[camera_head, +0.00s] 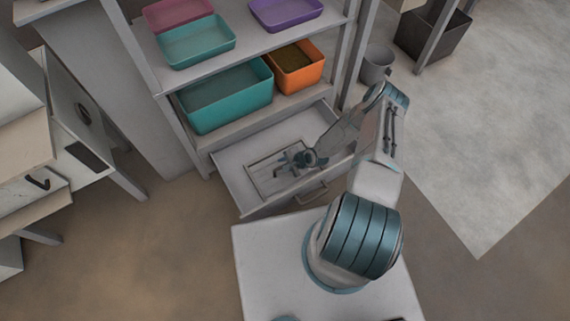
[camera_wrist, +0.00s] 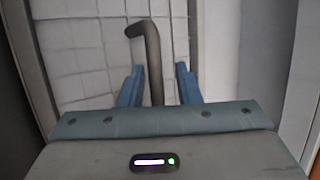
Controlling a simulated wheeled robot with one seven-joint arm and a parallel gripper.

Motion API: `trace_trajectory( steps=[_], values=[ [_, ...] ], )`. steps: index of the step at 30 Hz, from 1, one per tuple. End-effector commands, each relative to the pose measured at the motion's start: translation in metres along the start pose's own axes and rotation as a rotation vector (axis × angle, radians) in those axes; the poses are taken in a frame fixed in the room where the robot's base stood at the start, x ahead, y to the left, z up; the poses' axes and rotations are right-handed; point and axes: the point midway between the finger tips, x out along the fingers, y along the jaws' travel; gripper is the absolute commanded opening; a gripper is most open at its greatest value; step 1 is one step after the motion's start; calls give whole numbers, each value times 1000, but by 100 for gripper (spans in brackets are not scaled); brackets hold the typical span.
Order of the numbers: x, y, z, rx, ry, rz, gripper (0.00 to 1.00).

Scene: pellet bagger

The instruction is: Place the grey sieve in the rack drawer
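The rack drawer (camera_head: 238,167) is pulled out at the bottom of the rack. The grey sieve (camera_head: 261,181), a flat rectangular frame, lies inside it, partly hidden by my gripper (camera_head: 296,160). In the wrist view its pale mesh (camera_wrist: 88,50) fills the area beyond the fingers. A dark bent handle (camera_wrist: 153,55) rises between the two blue fingers of my gripper (camera_wrist: 160,85). The fingers stand apart, with a clear gap on the handle's right; the left finger is close to it. I cannot tell whether it touches.
Above the drawer, the rack holds a large teal bin (camera_head: 226,98), an orange bin (camera_head: 297,67) with brown contents, and shallow teal (camera_head: 195,42), pink (camera_head: 177,13) and purple (camera_head: 285,13) trays. A grey bucket (camera_head: 376,66) stands right of the rack. A cabinet (camera_head: 85,145) stands left.

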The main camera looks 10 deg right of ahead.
Motion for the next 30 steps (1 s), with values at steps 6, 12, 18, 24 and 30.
trace_trajectory(
  steps=[6, 12, 18, 24, 30],
  values=[
    [-8, 1, 0, 3, 0, 6, 34],
    [-50, 0, 0, 4, 1, 5, 34],
    [-92, 0, 0, 3, 1, 4, 34],
    [-116, 0, 0, 0, 0, 3, 34],
    [-134, -7, -6, -56, 12, 42, 34]
  ],
)
